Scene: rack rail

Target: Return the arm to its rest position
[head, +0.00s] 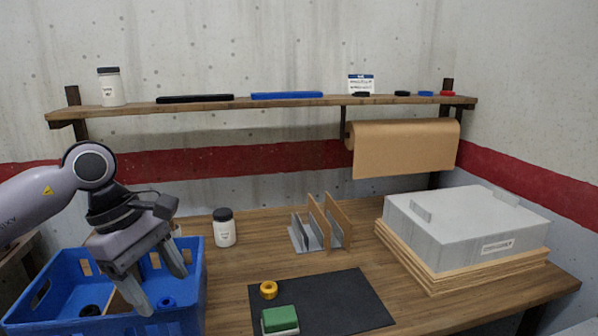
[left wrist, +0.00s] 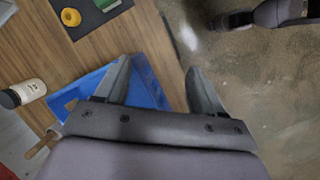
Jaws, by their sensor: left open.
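My left arm comes in from the left in the head view. My left gripper (head: 160,283) is open and empty, pointing down over the blue crate (head: 196,318). In the left wrist view its two fingers (left wrist: 158,88) are spread with nothing between them, and part of the blue crate (left wrist: 147,75) shows behind the left finger. My right gripper is not in the head view; a dark arm part at the top right of the left wrist view does not show its fingers.
The wooden table holds a white jar (head: 224,230), a file sorter (head: 322,226), a dark mat (head: 340,300) with a yellow tape roll (head: 268,289) and a green-topped block (head: 280,319), and a grey box (head: 465,228) on boards. A shelf (head: 280,102) and a paper roll (head: 405,148) are behind.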

